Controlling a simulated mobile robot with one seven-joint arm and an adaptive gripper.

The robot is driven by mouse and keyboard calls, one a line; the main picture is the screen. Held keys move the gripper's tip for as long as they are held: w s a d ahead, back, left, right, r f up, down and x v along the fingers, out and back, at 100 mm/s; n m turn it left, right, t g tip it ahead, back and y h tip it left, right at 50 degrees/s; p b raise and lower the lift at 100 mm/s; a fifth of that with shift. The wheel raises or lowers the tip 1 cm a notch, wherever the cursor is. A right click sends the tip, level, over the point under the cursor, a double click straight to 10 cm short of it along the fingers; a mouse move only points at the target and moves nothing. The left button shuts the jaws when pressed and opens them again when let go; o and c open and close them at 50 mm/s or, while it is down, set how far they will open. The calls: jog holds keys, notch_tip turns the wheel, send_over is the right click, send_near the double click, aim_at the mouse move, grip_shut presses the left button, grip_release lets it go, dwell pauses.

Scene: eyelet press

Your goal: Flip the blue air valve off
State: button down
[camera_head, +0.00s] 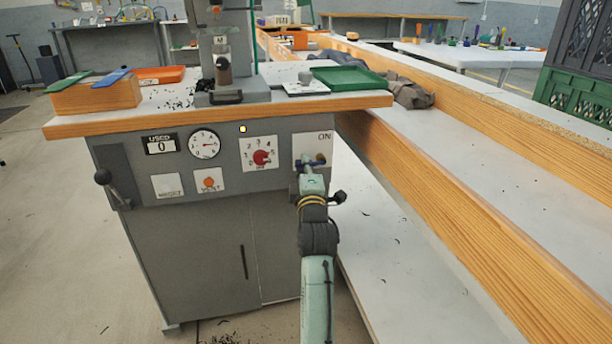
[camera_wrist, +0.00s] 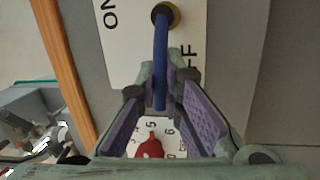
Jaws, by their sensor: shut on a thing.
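The blue air valve is a blue lever (camera_wrist: 160,55) on a brass pivot (camera_wrist: 165,14), on a white plate (camera_head: 311,146) at the right end of the press's front panel. "ON" shows at the plate's top; "OFF" is partly hidden in the wrist view and covered in the head view. The lever lies sideways between the labels, pointing left towards the dial in the head view. My gripper (camera_head: 312,170) is at the plate. In the wrist view its purple-padded fingers (camera_wrist: 160,85) stand on both sides of the lever's free end, shut on it.
A red selector knob (camera_head: 261,157) sits just left of the valve. A gauge (camera_head: 204,144), an orange button (camera_head: 208,182) and a black-knobbed lever (camera_head: 103,177) are further left. The wooden table edge (camera_head: 220,115) overhangs the panel above. A wooden rail (camera_head: 450,220) runs along the right.

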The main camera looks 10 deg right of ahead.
jog(key=shift+a+f+n+b, duration=0.1)
jog(key=shift+f+n+b, duration=0.15)
jog(key=shift+n+b, duration=0.55)
jog(key=c, duration=2)
grip_release()
jog(key=shift+r, duration=0.1)
notch_tip(320, 180, up, 10)
jog(key=shift+f, duration=0.1)
jog(key=shift+o, duration=0.4)
